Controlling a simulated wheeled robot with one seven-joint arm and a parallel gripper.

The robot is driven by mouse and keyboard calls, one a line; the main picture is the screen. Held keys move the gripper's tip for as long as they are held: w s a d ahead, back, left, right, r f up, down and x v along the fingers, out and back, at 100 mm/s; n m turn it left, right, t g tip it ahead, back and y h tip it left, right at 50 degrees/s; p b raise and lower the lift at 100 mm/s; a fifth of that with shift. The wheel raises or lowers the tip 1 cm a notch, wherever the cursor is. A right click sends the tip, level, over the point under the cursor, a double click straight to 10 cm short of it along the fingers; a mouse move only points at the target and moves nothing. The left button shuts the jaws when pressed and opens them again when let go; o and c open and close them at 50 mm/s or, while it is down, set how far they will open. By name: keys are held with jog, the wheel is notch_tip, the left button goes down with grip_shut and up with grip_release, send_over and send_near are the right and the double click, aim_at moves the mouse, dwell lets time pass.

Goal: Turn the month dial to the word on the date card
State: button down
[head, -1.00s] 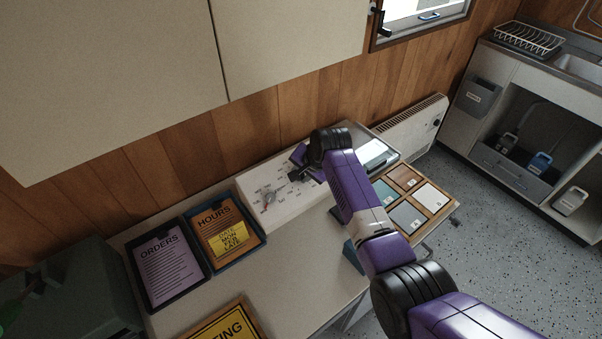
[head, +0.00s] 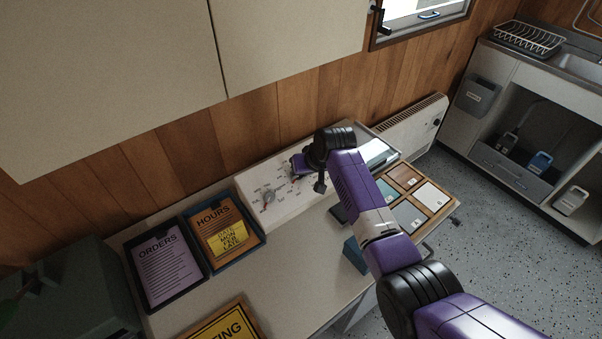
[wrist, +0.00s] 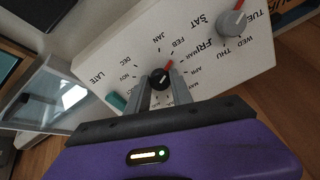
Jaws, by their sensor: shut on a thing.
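The month dial is a black knob (wrist: 160,79) with a red pointer, on a white panel (wrist: 95,55) ringed by month words. My gripper (wrist: 161,88) is shut on this knob, one grey finger on each side. The red pointer leans up and right, towards the FEB side; whether it sits exactly on FEB or towards MAR I cannot tell. The yellow date card (head: 228,240) lies on the HOURS board and appears to read DATE, MON, FEB, LATE. In the head view my gripper (head: 297,177) is at the panel and largely hides the month dial.
A grey day dial (wrist: 235,22) sits beside the month dial. A teal slider (wrist: 117,101) is near the word LATE. The ORDERS board (head: 165,265) lies left on the desk; a tray of coloured tiles (head: 457,204) is right. Cupboards (head: 285,45) overhang the desk.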

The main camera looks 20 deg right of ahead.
jog(key=shift+n, duration=0.6)
jog(key=c, duration=1.1)
grip_release()
jog(key=v, duration=0.7)
jog(key=shift+s+d+r, duration=0.1)
jog(key=shift+s+r, duration=0.1)
jog(key=shift+r, duration=0.1)
